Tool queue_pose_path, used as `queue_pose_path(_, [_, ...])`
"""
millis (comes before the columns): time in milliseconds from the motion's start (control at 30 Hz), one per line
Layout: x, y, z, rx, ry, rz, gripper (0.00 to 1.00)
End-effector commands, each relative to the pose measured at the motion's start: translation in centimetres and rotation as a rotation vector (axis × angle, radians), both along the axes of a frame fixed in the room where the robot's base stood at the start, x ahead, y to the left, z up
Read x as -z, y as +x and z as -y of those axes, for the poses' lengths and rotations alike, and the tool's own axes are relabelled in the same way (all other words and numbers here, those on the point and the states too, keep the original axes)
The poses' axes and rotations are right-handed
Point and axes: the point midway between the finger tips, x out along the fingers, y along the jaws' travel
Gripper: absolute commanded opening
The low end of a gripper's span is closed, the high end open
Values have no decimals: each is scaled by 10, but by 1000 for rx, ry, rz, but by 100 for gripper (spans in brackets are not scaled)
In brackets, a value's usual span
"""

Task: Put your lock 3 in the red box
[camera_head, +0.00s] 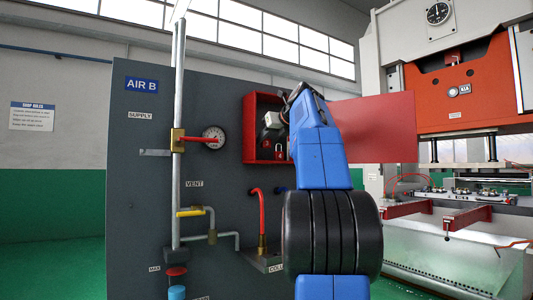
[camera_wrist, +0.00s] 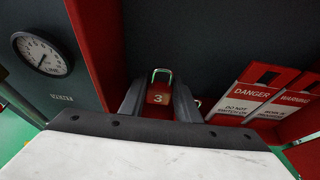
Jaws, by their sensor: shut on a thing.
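Lock 3 is a red padlock (camera_wrist: 158,99) with a white 3 and a bright shackle, upright in the wrist view. My gripper (camera_wrist: 159,104) is shut on its body, one dark finger on each side. The red box (camera_head: 249,125) is wall-mounted on the grey panel, with its front open. My gripper reaches into its opening in the head view, and my blue arm hides the box's right side. The box's red wall (camera_wrist: 88,50) is left of the lock in the wrist view. I cannot tell whether the lock touches the box.
White-and-red danger tags (camera_wrist: 250,94) are in the box, right of my gripper. A shackle shows partly behind the right finger. The red door (camera_head: 380,128) stands open to the right. A pressure gauge (camera_head: 213,139) and a vertical pipe (camera_head: 179,90) are left of the box.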

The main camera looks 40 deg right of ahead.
Motion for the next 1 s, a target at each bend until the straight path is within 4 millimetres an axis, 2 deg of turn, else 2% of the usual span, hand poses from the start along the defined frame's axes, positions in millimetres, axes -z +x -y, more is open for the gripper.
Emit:
queue_pose_path(233, [15,0,0,-1,1,0,2])
queue_pose_path(500, [42,0,0,1,2,0,2])
queue_pose_path(933, [46,0,0,0,1,0,2])
queue_pose_path(967, [46,0,0,-1,0,0,34])
queue_pose_path(1000, [46,0,0,0,0,0,37])
